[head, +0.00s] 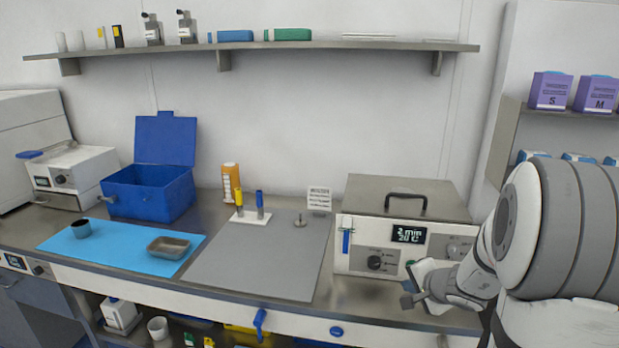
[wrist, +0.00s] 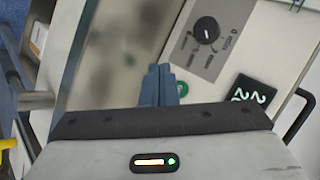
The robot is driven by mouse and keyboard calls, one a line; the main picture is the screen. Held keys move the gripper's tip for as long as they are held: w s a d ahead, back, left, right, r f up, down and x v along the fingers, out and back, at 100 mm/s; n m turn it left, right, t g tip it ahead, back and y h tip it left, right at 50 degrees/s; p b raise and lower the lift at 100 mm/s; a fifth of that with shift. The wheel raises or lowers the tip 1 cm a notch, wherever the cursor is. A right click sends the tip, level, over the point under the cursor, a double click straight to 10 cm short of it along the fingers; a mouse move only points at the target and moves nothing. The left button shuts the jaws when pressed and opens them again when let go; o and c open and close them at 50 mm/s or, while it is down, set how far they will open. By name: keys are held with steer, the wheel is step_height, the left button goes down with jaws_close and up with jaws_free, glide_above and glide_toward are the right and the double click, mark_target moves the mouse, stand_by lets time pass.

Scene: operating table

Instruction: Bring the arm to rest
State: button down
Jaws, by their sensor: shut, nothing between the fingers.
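My gripper (head: 410,300) is at the lower right in the head view, in front of the right part of the metal box with a display (head: 408,235). In the wrist view my gripper (wrist: 160,72) shows its two blue-grey fingers pressed together with nothing between them. The box's front panel, with a black dial (wrist: 206,31) and a green button (wrist: 182,88), lies close to the fingertips. I cannot tell whether the fingers touch it. My arm comes in from the right edge of the head view.
A shelf (head: 260,50) runs above. Purple boxes (head: 549,90) stand at upper right.

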steer(key=s+a+r+n+g+y, duration=0.2)
steer(key=s+a+r+n, duration=0.15)
steer(key=s+a, duration=0.35)
steer(key=s+a+r+n+g+y, duration=0.15)
steer(key=s+a+n, duration=0.3)
steer(key=a, duration=0.45)
steer(key=s+d+r+n+g+h, duration=0.2)
steer(key=s+n+h, duration=0.3)
steer(key=s, duration=0.7)
steer(key=shift+s+g, duration=0.2)
steer(key=shift+g, duration=0.55)
